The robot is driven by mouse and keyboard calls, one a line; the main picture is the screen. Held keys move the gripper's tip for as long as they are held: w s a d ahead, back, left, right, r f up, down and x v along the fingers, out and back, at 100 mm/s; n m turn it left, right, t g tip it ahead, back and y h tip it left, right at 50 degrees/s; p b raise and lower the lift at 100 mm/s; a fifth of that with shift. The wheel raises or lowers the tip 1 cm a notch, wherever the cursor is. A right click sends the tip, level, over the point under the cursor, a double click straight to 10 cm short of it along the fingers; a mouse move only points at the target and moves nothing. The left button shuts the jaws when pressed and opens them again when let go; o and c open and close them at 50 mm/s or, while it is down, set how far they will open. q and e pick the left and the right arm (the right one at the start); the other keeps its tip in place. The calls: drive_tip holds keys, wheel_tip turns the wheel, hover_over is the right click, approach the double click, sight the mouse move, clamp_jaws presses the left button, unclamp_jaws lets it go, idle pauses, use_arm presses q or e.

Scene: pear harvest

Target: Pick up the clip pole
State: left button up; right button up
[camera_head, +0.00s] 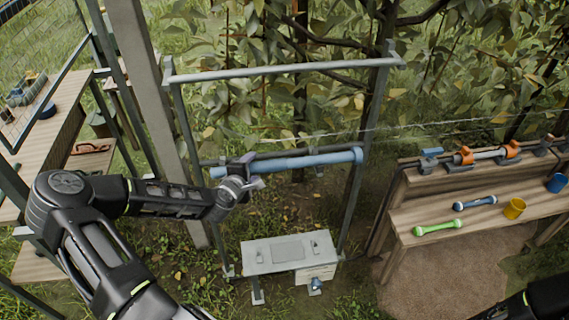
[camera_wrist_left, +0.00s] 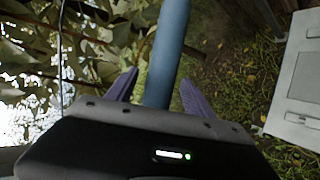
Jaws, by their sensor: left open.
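The clip pole, a long blue pole (camera_head: 305,161), lies roughly level across a grey metal frame in the middle of the head view. It also shows in the left wrist view, where the pole (camera_wrist_left: 168,45) runs up from between the fingers. My left gripper (camera_head: 249,172) is at the left part of the pole. In the left wrist view, the gripper (camera_wrist_left: 158,79) has its two purple fingers apart, one on each side of the pole. The wrist housing hides the pole's near end there. My right gripper is not seen.
The grey frame (camera_head: 280,70) has a top bar and two uprights around the pole. A small grey table (camera_head: 262,262) stands below. At right, a wooden bench (camera_head: 440,215) holds green and blue tools and a yellow cup (camera_head: 514,208). Pear branches hang behind; a wooden shelf is at left.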

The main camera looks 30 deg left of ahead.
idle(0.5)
use_arm(q)
clamp_jaws()
idle(0.5)
